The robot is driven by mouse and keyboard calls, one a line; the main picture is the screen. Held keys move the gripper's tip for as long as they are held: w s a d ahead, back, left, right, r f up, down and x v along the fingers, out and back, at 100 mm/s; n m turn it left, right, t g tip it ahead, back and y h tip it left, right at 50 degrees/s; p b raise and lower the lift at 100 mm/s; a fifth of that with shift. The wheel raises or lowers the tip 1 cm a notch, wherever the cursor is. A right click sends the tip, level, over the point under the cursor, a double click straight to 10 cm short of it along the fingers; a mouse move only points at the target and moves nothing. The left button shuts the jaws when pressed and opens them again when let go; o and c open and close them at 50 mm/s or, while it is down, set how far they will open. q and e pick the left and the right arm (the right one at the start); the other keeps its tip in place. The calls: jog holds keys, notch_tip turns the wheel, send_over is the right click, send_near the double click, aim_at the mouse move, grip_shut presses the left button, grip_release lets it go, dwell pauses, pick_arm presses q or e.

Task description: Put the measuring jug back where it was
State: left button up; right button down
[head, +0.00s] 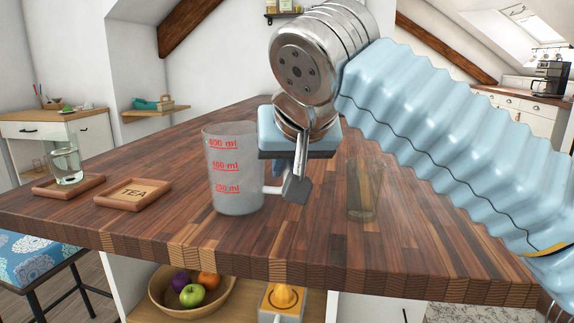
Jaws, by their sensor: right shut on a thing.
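The measuring jug (232,172) is a frosted clear cup with red ml markings. It is upright at the middle of the wooden island top (310,232), near its front edge, with its handle to the right. I cannot tell whether its base touches the wood. My right gripper (292,188) comes down from above on the jug's right side and is shut on its handle. Part of the handle is hidden by the fingers. My left gripper is not in view.
A wooden tray marked TEA (133,193) lies left of the jug. Further left, a glass (66,165) stands on another wooden tray (42,190). A clear amber-tinted glass (363,190) stands right of my gripper. A fruit bowl (165,300) is on the shelf below.

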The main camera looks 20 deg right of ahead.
jog(key=shift+f, duration=0.2)
jog(key=c, duration=1.1)
grip_release()
jog(key=shift+r, duration=0.25)
jog(key=p+v, duration=0.3)
jog(key=v, duration=0.9)
